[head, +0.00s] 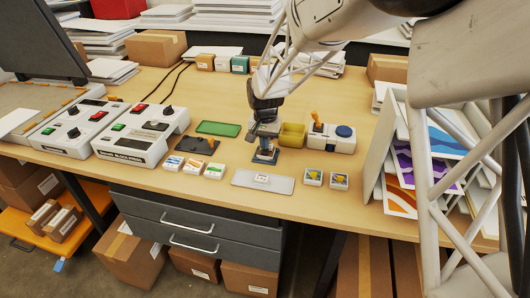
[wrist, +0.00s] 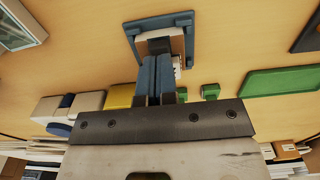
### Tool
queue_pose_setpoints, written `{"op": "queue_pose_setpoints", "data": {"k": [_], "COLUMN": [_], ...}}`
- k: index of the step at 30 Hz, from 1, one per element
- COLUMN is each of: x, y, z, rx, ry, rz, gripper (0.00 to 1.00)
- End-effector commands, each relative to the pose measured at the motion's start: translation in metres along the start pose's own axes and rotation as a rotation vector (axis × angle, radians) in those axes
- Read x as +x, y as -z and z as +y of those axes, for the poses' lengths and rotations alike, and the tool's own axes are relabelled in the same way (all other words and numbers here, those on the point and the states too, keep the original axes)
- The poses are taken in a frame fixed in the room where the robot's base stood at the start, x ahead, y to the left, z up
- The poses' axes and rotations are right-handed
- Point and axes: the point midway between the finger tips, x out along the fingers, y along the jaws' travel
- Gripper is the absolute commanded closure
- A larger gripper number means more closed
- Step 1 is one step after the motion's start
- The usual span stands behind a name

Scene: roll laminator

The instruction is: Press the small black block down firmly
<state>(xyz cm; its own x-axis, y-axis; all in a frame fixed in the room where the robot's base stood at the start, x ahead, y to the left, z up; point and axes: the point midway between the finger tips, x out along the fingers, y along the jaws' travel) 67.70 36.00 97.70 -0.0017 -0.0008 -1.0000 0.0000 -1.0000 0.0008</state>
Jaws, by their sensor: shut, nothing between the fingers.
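A small blue stand with a square base (head: 265,156) is on the table near the middle. It also shows in the wrist view (wrist: 184,20), with a beige piece (wrist: 177,44) on it. My gripper (head: 266,142) is shut and empty, pointing down right over this stand. In the wrist view its two blue fingers (wrist: 158,62) lie side by side against the stand's upper part. A small dark piece (wrist: 158,46) shows at the fingertips; I cannot tell whether it is the small black block or whether the fingers touch it. The fingers hide part of the stand.
A yellow tray (head: 293,134) and a white box with a blue button (head: 344,131) are close on the right. A green tray (head: 218,129) and a flat black piece (head: 196,145) are left. A grey plate (head: 248,184) lies in front.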

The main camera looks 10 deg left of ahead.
Motion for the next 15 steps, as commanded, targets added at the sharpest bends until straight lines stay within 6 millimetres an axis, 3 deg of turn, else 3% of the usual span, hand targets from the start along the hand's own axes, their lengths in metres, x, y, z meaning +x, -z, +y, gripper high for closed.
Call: {"op": "queue_pose_setpoints", "data": {"k": [15], "x": [-0.031], "y": [0.000], "z": [0.000], "rx": [0.000], "ry": [0.001], "rz": [0.002], "gripper": [1.00]}}
